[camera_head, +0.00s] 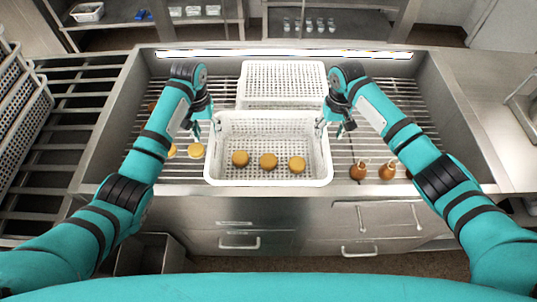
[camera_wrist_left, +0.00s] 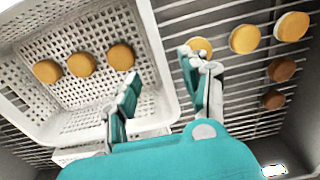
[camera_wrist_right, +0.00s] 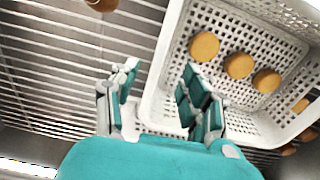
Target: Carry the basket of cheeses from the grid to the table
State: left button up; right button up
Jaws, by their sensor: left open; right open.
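The white perforated basket (camera_head: 222,178) sits on the steel grid (camera_head: 345,150) with three round yellow cheeses (camera_head: 268,161) in a row inside it. My left gripper (camera_head: 208,125) is open at the basket's left wall. In the left wrist view the open fingers (camera_wrist_left: 160,88) lie on either side of the basket's rim (camera_wrist_left: 163,70). My right gripper (camera_head: 330,126) is open at the right wall. In the right wrist view its fingers (camera_wrist_right: 155,92) straddle the rim (camera_wrist_right: 160,70). I cannot tell whether any finger touches the basket.
A second white basket (camera_head: 283,72) stands directly behind. Loose round cheeses (camera_head: 195,150) lie on the grid to the left, and brown pear-shaped ones (camera_head: 387,170) to the right. Raised steel walls edge the grid. A bare steel counter (camera_head: 485,110) is at right; stacked baskets (camera_head: 20,120) stand far left.

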aim_at(210, 144)
pick_arm(q)
notch_tip(210, 144, down, 8)
jog(key=shift+r, duration=0.25)
pick_arm(e)
notch_tip(210, 144, down, 8)
jog(key=shift+r, duration=0.25)
pick_arm(q)
jog(key=c, duration=0.9)
pick_arm(e)
jog(key=c, duration=0.9)
pick_arm(q)
grip_shut()
pick_arm(e)
grip_shut()
pick_arm(q)
jog(key=shift+a+r, duration=0.1)
pick_arm(e)
jog(key=shift+d, duration=0.15)
